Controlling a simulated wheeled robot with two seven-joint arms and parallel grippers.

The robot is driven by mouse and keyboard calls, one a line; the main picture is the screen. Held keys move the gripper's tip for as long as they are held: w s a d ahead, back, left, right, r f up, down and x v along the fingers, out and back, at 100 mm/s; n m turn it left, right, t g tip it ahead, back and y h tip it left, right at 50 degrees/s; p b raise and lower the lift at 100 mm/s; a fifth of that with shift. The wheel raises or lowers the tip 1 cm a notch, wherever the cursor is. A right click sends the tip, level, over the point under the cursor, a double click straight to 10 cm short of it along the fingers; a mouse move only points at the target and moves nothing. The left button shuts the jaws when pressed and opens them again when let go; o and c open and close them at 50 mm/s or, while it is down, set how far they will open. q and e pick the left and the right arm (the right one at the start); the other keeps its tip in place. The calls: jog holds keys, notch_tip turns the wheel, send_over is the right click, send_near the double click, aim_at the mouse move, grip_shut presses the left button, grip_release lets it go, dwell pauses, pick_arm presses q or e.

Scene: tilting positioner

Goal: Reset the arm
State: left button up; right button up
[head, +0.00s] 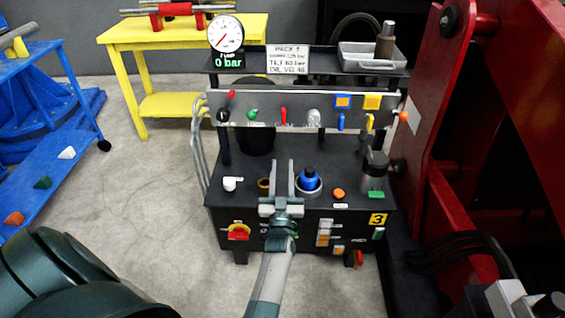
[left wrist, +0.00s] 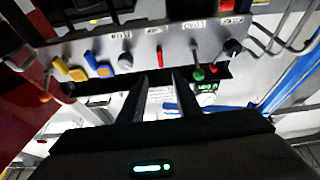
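The large red arm structure (head: 465,110) fills the right side of the head view. A black power pack (head: 225,190) with a grey lever panel (head: 300,100) stands in the middle. Its gauge (head: 226,34) reads 0 bar. The panel carries a green knob (head: 252,114), a red lever (head: 283,116), a grey knob (head: 313,116), and blue and yellow levers. My left gripper (head: 283,162) is in front of the panel, above the pack's lower deck, with its fingers apart and nothing between them. In the left wrist view the panel (left wrist: 145,45) lies beyond the empty fingers (left wrist: 160,77). My right gripper is not in view.
A blue cap (head: 309,180) stands just right of my left gripper, and a grey cylinder (head: 374,172) farther right. A grey tray (head: 365,58) sits on the top shelf. A yellow table (head: 190,32) and a blue bench (head: 40,125) stand left. The floor (head: 150,200) between is clear.

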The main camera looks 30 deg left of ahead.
pick_arm(q)
jog(key=shift+f, duration=0.1)
dwell(0.5)
